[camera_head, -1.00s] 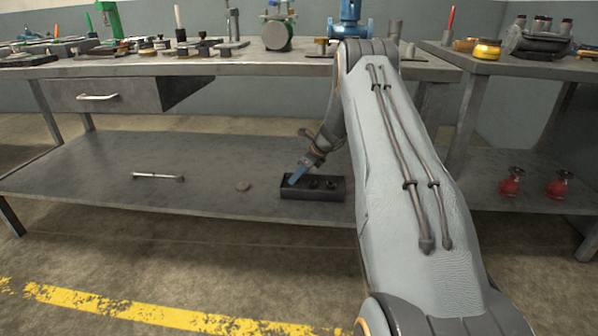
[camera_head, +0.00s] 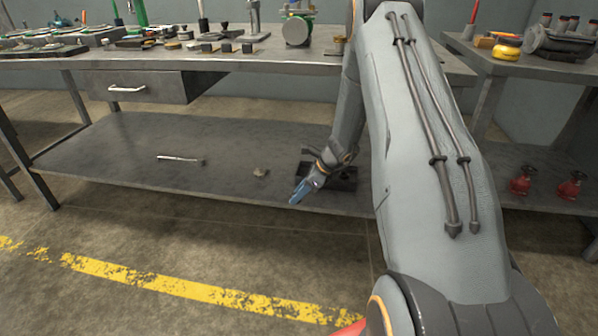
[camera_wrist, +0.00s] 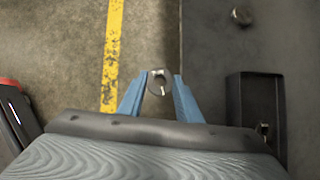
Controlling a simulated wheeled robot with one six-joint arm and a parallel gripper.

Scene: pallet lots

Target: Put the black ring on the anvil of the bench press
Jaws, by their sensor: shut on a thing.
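My gripper (camera_head: 300,192) has blue fingers and hangs near the front edge of the lower shelf, to the left of a black tray (camera_head: 345,182). In the wrist view my gripper (camera_wrist: 158,88) is shut on a small ring (camera_wrist: 151,87), which looks dark with bright glare. The ring is too small to make out in the head view. On the bench top stand a green upright machine (camera_head: 140,12) and a grey upright stand (camera_head: 254,18). I cannot tell which is the bench press, and no anvil can be made out.
The lower shelf (camera_head: 110,165) also holds a metal bar (camera_head: 180,159) and a small round piece (camera_head: 260,172). The bench top (camera_head: 150,62) is crowded with small parts. Red valves (camera_head: 521,183) sit at right. The floor in front, with a yellow line (camera_head: 180,295), is clear.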

